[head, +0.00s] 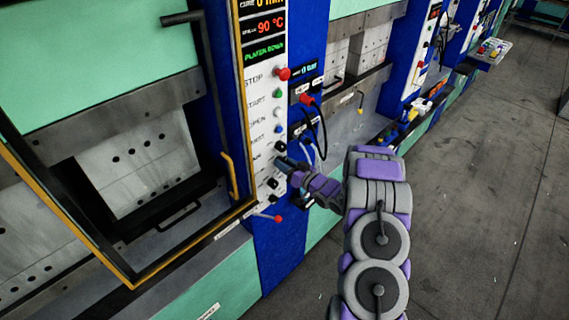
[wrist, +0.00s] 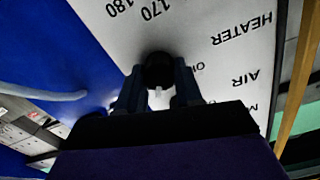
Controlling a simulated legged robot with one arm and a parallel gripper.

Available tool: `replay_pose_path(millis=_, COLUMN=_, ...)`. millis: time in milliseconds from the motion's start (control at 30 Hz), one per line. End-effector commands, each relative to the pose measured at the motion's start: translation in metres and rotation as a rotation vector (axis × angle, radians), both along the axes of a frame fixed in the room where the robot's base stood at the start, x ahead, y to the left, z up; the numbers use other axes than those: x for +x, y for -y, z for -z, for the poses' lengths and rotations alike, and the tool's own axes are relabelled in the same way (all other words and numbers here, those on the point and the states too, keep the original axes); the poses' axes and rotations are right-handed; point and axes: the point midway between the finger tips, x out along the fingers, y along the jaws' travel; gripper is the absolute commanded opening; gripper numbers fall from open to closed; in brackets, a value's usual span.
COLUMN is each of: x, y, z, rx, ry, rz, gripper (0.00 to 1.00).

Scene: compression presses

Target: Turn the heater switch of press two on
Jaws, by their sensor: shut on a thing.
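The heater switch (wrist: 158,68) is a black round knob with a white mark on a white panel. In the wrist view it sits between the two fingers of my gripper (wrist: 158,92), which is shut on it. The word HEATER (wrist: 243,30) appears upside down to the right of the knob. The white mark points down in this view; the small position labels beside it are partly hidden by a finger. In the head view my gripper (head: 283,162) reaches the lower part of the press's control panel (head: 262,130) and covers the knob.
Above are a red stop button (head: 283,74), smaller buttons and a display reading 90 °C (head: 264,27). More black knobs sit just below my gripper, with a red-tipped lever (head: 277,218) lower down. A yellow-framed press door (head: 130,284) stands left. Open floor (head: 480,180) lies right.

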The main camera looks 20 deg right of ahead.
Motion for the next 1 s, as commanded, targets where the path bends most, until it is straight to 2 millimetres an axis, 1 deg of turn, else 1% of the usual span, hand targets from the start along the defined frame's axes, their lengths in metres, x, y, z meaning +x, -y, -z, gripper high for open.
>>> replay_pose_path(millis=167, x=0.000, y=0.001, z=0.001, rx=0.001, ry=-0.003, rz=0.002, gripper=0.04)
replay_pose_path(millis=200, x=0.000, y=0.001, z=0.001, rx=0.001, ry=-0.003, rz=0.002, gripper=0.37)
replay_pose_path(millis=433, x=-0.001, y=0.000, z=0.000, rx=0.001, ry=-0.001, rz=0.002, gripper=0.59)
replay_pose_path(millis=467, x=-0.001, y=0.000, z=0.000, rx=0.000, ry=-0.001, rz=0.002, gripper=0.60)
replay_pose_path(millis=767, x=-0.004, y=0.001, z=0.000, rx=0.000, ry=-0.001, rz=0.002, gripper=0.60)
replay_pose_path(millis=867, x=-0.014, y=0.005, z=0.000, rx=0.001, ry=0.000, rz=0.004, gripper=0.60)
replay_pose_path(millis=1000, x=-0.037, y=0.016, z=-0.001, rx=-0.001, ry=0.003, rz=0.006, gripper=0.60)
